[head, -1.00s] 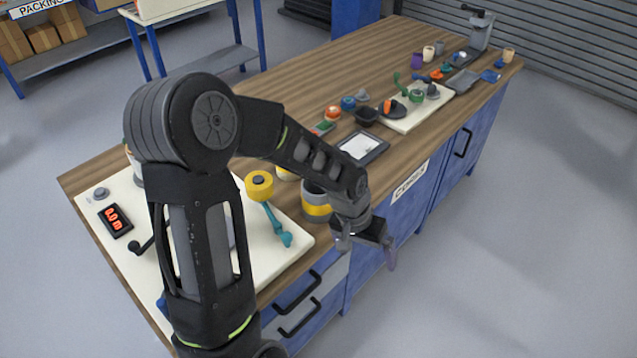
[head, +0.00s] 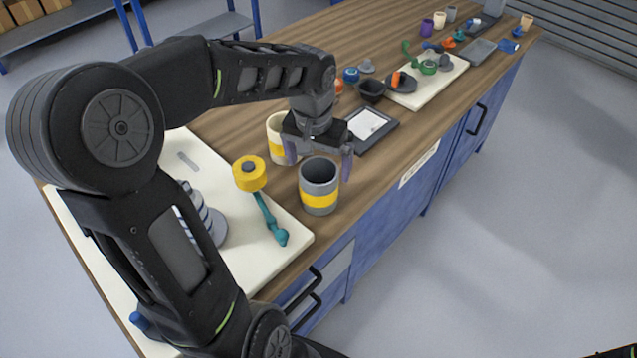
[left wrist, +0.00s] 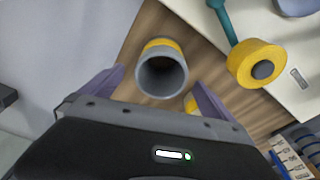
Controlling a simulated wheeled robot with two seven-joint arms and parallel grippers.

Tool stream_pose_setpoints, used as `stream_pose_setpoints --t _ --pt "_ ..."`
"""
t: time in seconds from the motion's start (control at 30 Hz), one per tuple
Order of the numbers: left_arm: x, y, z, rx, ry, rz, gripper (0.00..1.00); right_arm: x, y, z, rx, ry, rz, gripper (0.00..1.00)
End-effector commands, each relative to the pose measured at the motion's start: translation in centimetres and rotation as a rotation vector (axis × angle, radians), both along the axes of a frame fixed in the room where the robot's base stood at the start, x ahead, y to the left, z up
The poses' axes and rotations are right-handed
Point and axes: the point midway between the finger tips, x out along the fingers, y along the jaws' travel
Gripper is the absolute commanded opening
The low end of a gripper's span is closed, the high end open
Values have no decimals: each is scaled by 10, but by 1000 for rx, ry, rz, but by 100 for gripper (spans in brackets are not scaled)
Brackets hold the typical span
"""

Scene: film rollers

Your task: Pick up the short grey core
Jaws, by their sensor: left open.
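A grey hollow core (head: 319,200) with a yellow band stands upright on the wooden bench near its front edge. My left gripper (head: 319,157) is open and empty, pointing down just above and behind this core in the head view. In the left wrist view the core (left wrist: 162,75) shows its open end, ahead of and roughly between the two purple fingers (left wrist: 158,82). I see no contact. A cream core (head: 276,140) with a yellow band stands just behind, partly hidden by the gripper.
A white board (head: 265,265) on the left carries a yellow roller (head: 249,174) and a teal handle (head: 270,220) close to the grey core. A grey framed tray (head: 372,128) lies to the right. Several small parts and cores stand farther back.

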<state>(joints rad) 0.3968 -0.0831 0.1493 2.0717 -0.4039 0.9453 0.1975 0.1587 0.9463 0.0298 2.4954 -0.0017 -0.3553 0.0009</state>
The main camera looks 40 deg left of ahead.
Motion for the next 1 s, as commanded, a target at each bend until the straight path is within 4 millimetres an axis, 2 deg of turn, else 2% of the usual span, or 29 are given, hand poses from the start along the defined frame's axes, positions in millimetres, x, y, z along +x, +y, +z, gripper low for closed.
stream_pose_setpoints --t 0.23,0.5,0.83,1.0 --pt "0 0 -2 -1 1 0 99 0 0 1 -1 1 -1 36" --pt "4 1 -25 -1 2 -1 99 0 0 2 -1 1 -1 36" --pt "4 2 -28 -1 2 0 99 0 0 3 -1 1 -1 36" --pt "7 5 -47 -3 4 1 99 0 0 8 -1 1 -1 36"
